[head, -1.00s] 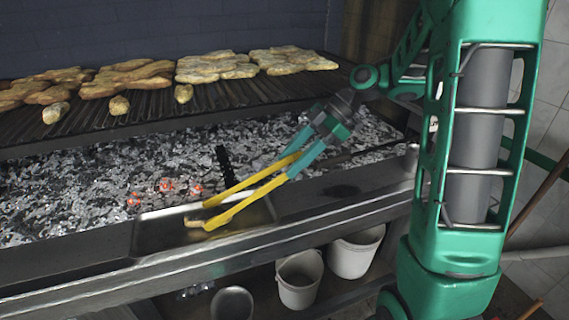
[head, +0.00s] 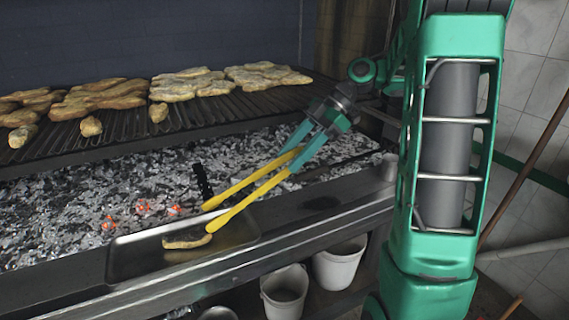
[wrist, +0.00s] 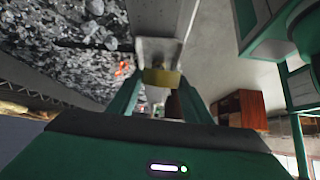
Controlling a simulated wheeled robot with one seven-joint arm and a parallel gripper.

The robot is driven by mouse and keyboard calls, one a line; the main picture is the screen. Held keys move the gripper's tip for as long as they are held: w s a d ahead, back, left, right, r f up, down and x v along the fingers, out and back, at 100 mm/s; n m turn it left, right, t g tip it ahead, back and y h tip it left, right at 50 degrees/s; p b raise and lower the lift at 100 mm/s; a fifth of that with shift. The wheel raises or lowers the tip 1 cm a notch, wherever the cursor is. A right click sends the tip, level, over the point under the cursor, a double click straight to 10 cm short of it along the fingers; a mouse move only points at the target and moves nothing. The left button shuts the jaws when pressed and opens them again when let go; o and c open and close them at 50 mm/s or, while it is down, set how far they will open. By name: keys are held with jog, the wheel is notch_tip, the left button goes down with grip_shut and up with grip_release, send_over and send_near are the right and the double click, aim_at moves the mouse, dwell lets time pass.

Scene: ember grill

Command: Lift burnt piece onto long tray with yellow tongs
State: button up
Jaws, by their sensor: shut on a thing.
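The yellow tongs (head: 245,195) are held in my gripper (head: 300,152), whose teal fingers are shut on their upper end. The tongs slant down to the left, with their two arms spread apart. In the wrist view the yellow of the tongs (wrist: 161,78) shows between my fingers (wrist: 155,95). A small tan piece with a dark top (head: 187,241), the burnt piece, lies in the shallow metal tray (head: 235,236). The tong tips are just above and to the right of the piece, and look apart from it.
The tray sits on the metal front ledge (head: 320,218) beside the ember bed (head: 60,220). A few coals glow (head: 143,206). Above and behind, the grill grate (head: 130,125) carries several flat pieces of food (head: 195,82). White buckets (head: 340,262) stand below the ledge.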

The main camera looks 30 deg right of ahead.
jog(key=shift+a+r+v, duration=0.15)
jog(key=shift+v, duration=1.25)
jog(key=shift+a+r+v, duration=0.1)
jog(key=shift+v, duration=1.25)
jog(key=s, duration=0.6)
jog(key=shift+s+a, duration=0.15)
jog(key=shift+s, duration=0.25)
